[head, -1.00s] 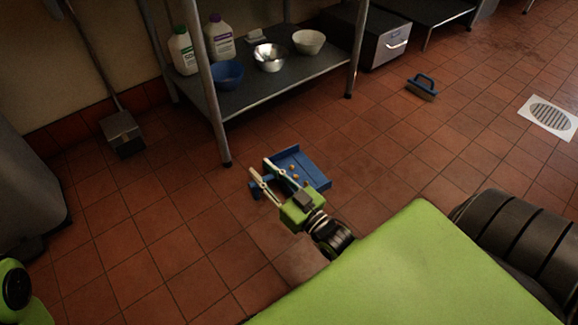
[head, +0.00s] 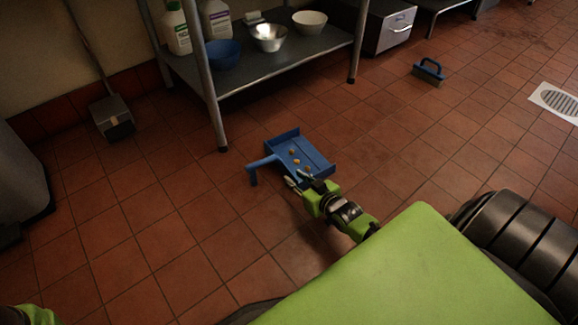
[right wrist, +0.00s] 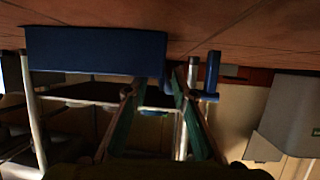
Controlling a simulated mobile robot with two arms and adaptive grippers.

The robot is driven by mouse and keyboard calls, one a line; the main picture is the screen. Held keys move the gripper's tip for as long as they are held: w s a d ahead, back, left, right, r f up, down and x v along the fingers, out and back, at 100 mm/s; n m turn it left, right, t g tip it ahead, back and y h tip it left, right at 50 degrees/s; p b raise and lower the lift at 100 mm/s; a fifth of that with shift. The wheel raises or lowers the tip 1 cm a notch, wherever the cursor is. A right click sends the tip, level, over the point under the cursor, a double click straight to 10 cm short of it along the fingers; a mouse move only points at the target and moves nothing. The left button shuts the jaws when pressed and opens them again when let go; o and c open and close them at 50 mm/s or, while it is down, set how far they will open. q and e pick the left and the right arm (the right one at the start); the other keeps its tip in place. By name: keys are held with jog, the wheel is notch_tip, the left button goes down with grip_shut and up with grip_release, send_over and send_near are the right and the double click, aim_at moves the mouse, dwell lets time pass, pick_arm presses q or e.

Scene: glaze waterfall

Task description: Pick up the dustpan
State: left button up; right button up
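The blue dustpan (head: 318,163) lies on the tiled floor near the middle of the head view, with several small yellow-orange bits in it. Its handle (head: 262,162) points left, with a short downward post at the end. My right gripper (head: 297,180) is low on the near side of the dustpan, close to where the handle meets the pan. In the right wrist view the two fingers (right wrist: 159,85) are apart, with the pan (right wrist: 95,50) beyond them to the left and the handle's end post (right wrist: 211,72) to the right. Contact cannot be seen. My left gripper is out of view.
A metal shelf table (head: 285,72) stands behind the dustpan, holding bottles and bowls; its front leg (head: 215,115) is close by. A long-handled grey pan (head: 112,118) leans at the left wall. A blue brush (head: 429,71) and floor drain (head: 558,101) lie right.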

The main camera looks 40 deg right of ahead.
aim_at(289, 173)
jog(key=b+x, duration=0.4)
jog(key=shift+w+r+b, duration=0.2)
jog(key=shift+w+b, duration=0.05)
jog(key=shift+b, duration=0.05)
jog(key=shift+w+b, duration=0.35)
jog(key=shift+w, duration=0.15)
jog(key=shift+r, duration=0.1)
grip_shut()
